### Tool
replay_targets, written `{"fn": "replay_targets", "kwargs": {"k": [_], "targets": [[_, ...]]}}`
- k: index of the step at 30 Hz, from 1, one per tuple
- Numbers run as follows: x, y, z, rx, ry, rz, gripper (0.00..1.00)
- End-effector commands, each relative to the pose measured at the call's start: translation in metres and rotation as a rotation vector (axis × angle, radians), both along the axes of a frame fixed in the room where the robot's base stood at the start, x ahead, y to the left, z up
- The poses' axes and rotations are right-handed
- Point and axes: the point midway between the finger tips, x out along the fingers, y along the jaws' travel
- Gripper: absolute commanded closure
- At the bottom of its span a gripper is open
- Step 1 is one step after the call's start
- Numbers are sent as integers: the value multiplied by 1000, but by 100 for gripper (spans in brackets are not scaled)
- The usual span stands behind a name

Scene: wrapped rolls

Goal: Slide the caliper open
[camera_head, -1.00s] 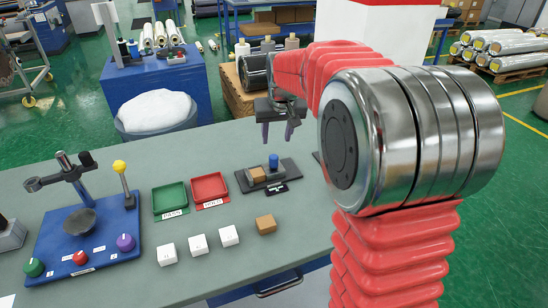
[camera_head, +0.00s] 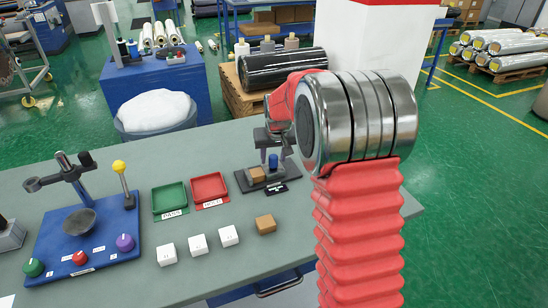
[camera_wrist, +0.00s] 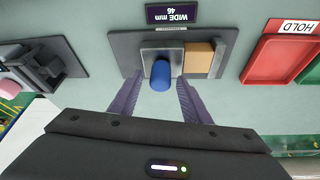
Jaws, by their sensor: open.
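The caliper's dark base (camera_head: 245,183) lies on the bench, with its blue knob (camera_head: 273,161) standing on the slide and a tan block (camera_head: 257,174) beside it. In the wrist view, the blue knob (camera_wrist: 161,75) stands on a grey slide plate, next to the tan block (camera_wrist: 199,58). A small display (camera_wrist: 180,14) at its edge reads, upside down, "WIDE mm 46". My gripper (camera_wrist: 157,88) is open, one purple finger on each side of the knob with gaps showing. In the head view, my gripper (camera_head: 273,148) is over the caliper, fingers partly hidden.
A red tray (camera_head: 209,188) and a green tray (camera_head: 170,200) lie left of the caliper. Several white cubes (camera_head: 197,244) and a tan cube (camera_head: 266,225) sit in front. A dark fixture (camera_wrist: 50,65) stands on the caliper's other side in the wrist view.

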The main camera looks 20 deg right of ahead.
Motion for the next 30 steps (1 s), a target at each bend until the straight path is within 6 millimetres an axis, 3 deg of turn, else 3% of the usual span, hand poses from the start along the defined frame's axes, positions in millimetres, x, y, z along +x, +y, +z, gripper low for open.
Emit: {"fn": "replay_targets", "kwargs": {"k": [12,30], "targets": [[3,0,-7,0,0,1,57],[3,0,-7,0,0,1,100]]}}
